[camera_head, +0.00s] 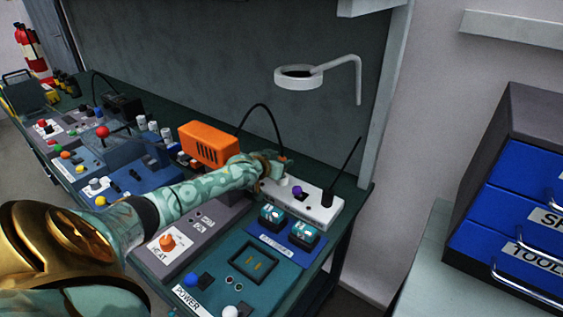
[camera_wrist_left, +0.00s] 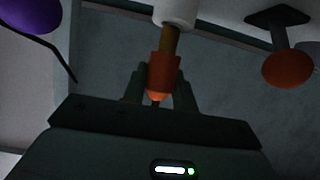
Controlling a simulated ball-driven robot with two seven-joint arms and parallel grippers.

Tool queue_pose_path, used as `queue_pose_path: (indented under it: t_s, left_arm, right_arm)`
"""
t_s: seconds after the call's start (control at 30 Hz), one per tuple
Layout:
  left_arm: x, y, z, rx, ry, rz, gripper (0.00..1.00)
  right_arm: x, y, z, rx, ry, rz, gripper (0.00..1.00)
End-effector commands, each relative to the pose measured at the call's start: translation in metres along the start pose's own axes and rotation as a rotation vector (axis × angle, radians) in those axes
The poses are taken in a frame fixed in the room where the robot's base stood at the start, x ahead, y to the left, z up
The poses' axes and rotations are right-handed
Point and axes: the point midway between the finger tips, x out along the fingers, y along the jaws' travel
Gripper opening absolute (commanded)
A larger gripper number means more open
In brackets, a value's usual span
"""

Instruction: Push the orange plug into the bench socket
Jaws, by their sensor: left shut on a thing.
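My left gripper (camera_head: 275,172) reaches over the back of the bench. It is shut on the orange plug (camera_wrist_left: 164,76), which shows between its fingers in the wrist view. The plug's brass pin (camera_wrist_left: 171,42) points at a white cylinder (camera_wrist_left: 175,11), which appears to be the bench socket. Part of the pin is still visible between plug and cylinder; I cannot tell how far its tip is inside. In the head view the gripper mostly hides the plug, above the white panel (camera_head: 318,212). My right gripper is not in view.
A purple knob (camera_head: 297,190) and an upright black rod (camera_head: 343,174) stand close right of the gripper. An orange box (camera_head: 208,145) with a black cable (camera_head: 262,106) is to the left. Blue-lit switches (camera_head: 303,232) are in front. A white ring lamp (camera_head: 296,76) hangs above.

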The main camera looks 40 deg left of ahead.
Motion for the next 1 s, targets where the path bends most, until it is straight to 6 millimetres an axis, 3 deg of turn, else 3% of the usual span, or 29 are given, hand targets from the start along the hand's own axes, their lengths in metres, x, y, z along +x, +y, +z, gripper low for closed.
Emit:
queue_pose_path:
  t_s: [1.0]
  left_arm:
    - [0.004, 0.0, 0.01, 0.0, 0.0, 0.0, 0.05]
  right_arm:
    - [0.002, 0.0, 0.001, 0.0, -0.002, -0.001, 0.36]
